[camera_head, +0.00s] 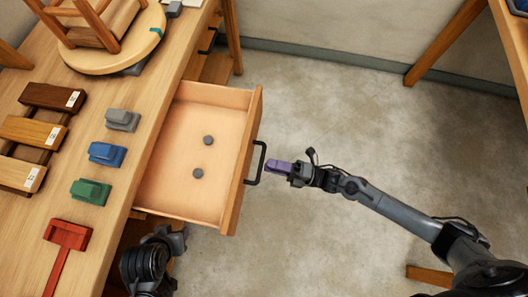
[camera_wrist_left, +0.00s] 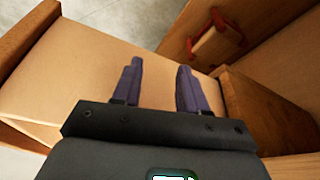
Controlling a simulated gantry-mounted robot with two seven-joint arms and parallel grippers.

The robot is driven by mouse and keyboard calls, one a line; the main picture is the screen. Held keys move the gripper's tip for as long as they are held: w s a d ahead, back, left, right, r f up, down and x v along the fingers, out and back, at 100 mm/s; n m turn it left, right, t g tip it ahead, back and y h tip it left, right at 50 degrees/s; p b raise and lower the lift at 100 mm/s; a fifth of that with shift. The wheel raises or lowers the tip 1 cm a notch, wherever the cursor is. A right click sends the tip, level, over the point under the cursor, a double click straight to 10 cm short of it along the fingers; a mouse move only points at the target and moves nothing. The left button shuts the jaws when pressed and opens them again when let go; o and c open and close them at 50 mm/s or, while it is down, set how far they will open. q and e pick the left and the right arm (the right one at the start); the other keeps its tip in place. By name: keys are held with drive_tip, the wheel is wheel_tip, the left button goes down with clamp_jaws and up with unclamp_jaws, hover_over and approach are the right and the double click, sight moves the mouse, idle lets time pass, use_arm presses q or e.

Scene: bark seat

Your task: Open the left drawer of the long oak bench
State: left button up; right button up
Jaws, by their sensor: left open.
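The long oak bench (camera_head: 110,130) runs along the left of the head view. One of its drawers (camera_head: 165,185) is pulled well out, with a black bar handle (camera_head: 262,163) on its front. My right gripper (camera_head: 272,167), with purple fingers, is just right of that handle; a small gap seems to separate them. Its fingers overlap from above, so whether it is open is unclear. My left gripper (camera_wrist_left: 160,80) is open and empty in the left wrist view, above a pale wooden surface. In the head view its fingers are hidden by the bench edge.
Two grey discs (camera_head: 208,140) lie in the drawer. Grey, blue, green and red blocks (camera_head: 107,153) and wooden pieces (camera_head: 52,95) lie on the bench, beside an upturned stool (camera_head: 95,25) on a disc. A red-ended wooden piece (camera_wrist_left: 215,40) shows in the wrist view.

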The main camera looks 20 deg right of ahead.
drive_tip(key=v, duration=0.6)
drive_tip(key=shift+s+d, duration=0.15)
drive_tip(key=shift+d, duration=0.15)
